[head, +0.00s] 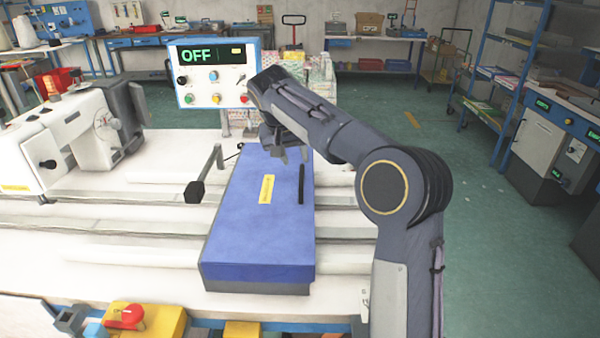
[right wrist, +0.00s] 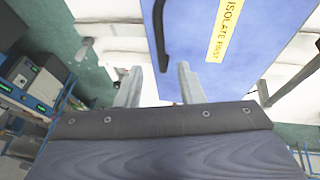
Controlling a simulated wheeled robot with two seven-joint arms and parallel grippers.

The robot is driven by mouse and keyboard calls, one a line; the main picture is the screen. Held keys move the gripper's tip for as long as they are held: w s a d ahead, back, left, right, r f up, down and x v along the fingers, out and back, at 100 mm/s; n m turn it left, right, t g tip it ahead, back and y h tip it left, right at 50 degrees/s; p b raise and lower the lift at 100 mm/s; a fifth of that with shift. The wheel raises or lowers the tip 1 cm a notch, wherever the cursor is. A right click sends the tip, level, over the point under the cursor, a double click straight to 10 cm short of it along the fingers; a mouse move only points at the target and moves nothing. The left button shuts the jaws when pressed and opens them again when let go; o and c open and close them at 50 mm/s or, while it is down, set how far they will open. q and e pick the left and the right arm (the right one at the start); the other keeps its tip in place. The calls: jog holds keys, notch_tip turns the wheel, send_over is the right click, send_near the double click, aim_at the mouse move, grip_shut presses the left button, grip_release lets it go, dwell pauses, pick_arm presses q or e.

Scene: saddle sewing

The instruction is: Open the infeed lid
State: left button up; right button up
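The infeed lid (head: 262,220) is a long blue cover lying shut over a grey base on the white table. It carries a yellow label (head: 267,189) and a black bar handle (head: 301,184) near its right edge. In the right wrist view, the lid (right wrist: 190,40) shows the label reading "ISOLATE FIRST" (right wrist: 226,28) and part of the handle (right wrist: 160,36). My right gripper (head: 292,155) hangs over the far end of the lid, fingers apart and empty. Its fingers (right wrist: 160,88) also show in the wrist view, with the handle's end between them, apparently not gripped. My left gripper is not in view.
A control panel (head: 214,76) reading "OFF" stands behind the lid. A black-ended lever (head: 195,191) is left of it, and a white sewing machine (head: 65,140) further left. A yellow box with a red rotary switch (head: 125,316) sits at the front.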

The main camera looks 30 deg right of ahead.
aim_at(301, 176)
jog(key=x, duration=0.7)
jog(key=shift+f, duration=0.15)
grip_shut()
